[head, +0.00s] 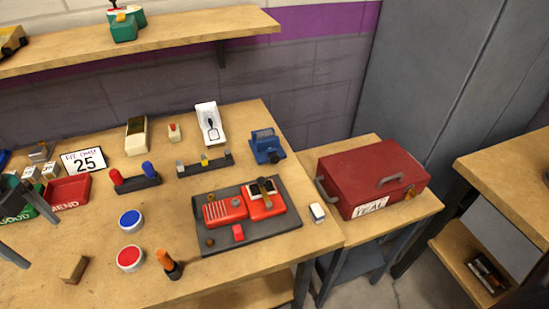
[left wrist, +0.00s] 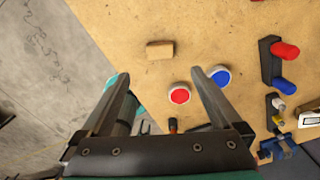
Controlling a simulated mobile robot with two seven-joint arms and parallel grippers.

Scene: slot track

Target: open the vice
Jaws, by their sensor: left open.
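The vice (head: 267,146) is a small blue tool near the back right corner of the workbench. Whether its jaws are apart cannot be told at this size. A blue piece that looks like it shows at the lower right of the left wrist view (left wrist: 278,149), partly behind my gripper's body. My left gripper (head: 38,241) is at the far left of the head view, above the bench and far from the vice. In the left wrist view its two fingers (left wrist: 160,83) are spread with nothing between them. My right gripper is in neither view.
Between gripper and vice stand a blue button (head: 131,219), a red button (head: 130,258), an orange-handled tool (head: 168,264) and a red-and-blue-knobbed block (head: 136,179). A dark mat (head: 275,237) with red parts lies before the vice. A red toolbox (head: 373,177) stands right.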

